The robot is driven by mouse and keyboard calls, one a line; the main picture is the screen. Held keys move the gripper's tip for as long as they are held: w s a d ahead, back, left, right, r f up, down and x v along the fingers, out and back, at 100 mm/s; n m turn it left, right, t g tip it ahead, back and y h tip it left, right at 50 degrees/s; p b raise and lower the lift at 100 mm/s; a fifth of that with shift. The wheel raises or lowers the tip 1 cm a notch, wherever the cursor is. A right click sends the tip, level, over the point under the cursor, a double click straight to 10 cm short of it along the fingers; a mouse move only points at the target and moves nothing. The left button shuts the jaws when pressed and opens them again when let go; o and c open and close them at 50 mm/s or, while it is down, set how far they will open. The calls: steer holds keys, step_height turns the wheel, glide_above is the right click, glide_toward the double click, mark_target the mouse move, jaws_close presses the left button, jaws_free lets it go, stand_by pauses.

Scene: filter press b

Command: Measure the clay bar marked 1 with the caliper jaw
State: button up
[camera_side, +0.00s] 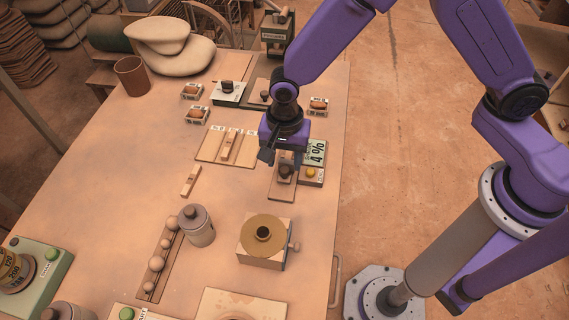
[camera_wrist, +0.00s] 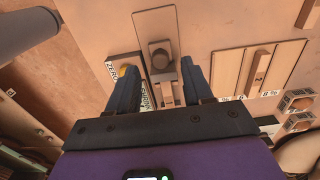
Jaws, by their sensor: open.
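The caliper (camera_side: 283,188) lies near the table's right side, with a dark round knob on its jaw (camera_wrist: 160,58). Its digital display (camera_side: 317,152) partly shows behind my gripper. My gripper (camera_side: 283,161) is open above the caliper. In the wrist view its two fingers (camera_wrist: 160,84) stand apart on either side of the caliper's lower part, and I see nothing gripped. A small wooden piece (camera_wrist: 167,91) shows between the fingers; I cannot tell whether it is a bar. A clay bar marked 2 (camera_wrist: 257,72) lies on a wooden board. Another bar (camera_side: 190,181) lies loose on the table, its mark unreadable.
The board (camera_side: 209,146) is left of the caliper. A yellow zero button (camera_side: 311,173) sits beside the caliper. A block with a brass disc (camera_side: 264,233), a lidded jar (camera_side: 196,226) and a rack of balls (camera_side: 157,264) stand nearer. The table's left middle is clear.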

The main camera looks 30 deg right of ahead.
mark_target(284, 169)
steer(key=shift+f, duration=1.5)
jaws_close()
steer(key=shift+s+a, duration=0.75)
steer(key=shift+a, duration=0.05)
jaws_free()
step_height(284, 169, up, 17)
steer(key=shift+r, duration=0.2)
